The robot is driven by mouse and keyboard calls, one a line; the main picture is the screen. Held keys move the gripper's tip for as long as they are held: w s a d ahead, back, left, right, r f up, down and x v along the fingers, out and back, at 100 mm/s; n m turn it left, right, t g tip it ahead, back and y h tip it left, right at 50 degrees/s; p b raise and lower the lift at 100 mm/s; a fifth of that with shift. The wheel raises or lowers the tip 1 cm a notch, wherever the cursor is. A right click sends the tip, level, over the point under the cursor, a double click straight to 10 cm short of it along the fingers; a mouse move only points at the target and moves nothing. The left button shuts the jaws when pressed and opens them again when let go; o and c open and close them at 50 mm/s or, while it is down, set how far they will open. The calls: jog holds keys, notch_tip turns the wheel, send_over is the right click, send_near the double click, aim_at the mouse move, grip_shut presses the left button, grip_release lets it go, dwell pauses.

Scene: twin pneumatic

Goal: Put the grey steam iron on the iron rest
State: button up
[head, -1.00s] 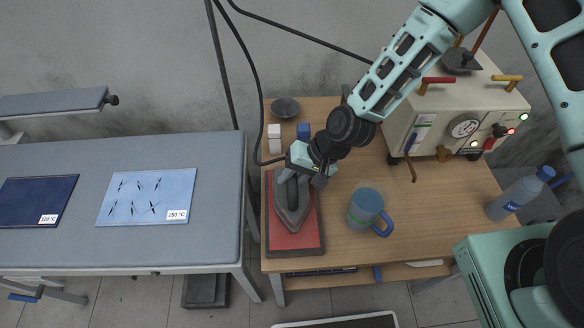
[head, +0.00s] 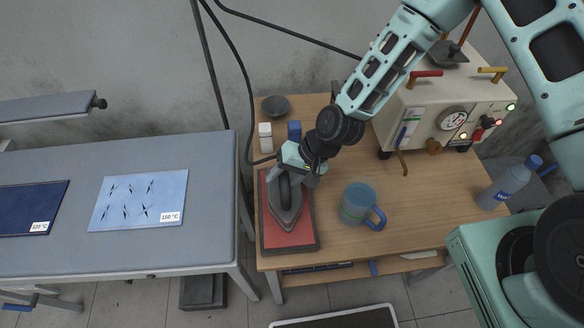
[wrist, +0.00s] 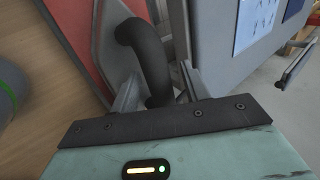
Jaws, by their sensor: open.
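The grey steam iron (head: 284,212) lies flat on the iron rest (head: 296,239), a red pad with a dark frame at the left end of the wooden table. Its black handle (wrist: 152,60) shows large in the wrist view. My gripper (head: 293,178) is at the far end of the iron, over its handle. In the wrist view my gripper (wrist: 160,82) is open, with one finger on each side of the handle. I cannot tell whether either finger touches it. The iron's far end is partly hidden by my gripper.
A blue mug (head: 358,204) stands right of the rest. A steam generator (head: 440,115) is behind it, and a water bottle (head: 508,184) is at the right. The padded ironing board (head: 120,254) is left. Small blocks and a dark bowl (head: 276,106) stand behind the iron.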

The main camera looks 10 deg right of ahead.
jog(key=b+v, duration=0.3)
jog(key=v, duration=0.8)
jog(key=s+d+r+n+h, duration=0.2)
jog(key=s+r+n+h, duration=0.1)
jog(key=s+r, duration=0.5)
jog(key=s+d+r+n+h, duration=0.1)
jog(key=s+r+n+h, duration=0.2)
jog(key=s+r+n, duration=0.2)
jog(key=s+r, duration=0.3)
jog(key=s, duration=0.1)
jog(key=shift+s+d, duration=0.35)
jog(key=shift+d, duration=0.05)
notch_tip(320, 180, down, 6)
jog(key=b, duration=0.6)
jog(key=shift+w+r, duration=0.1)
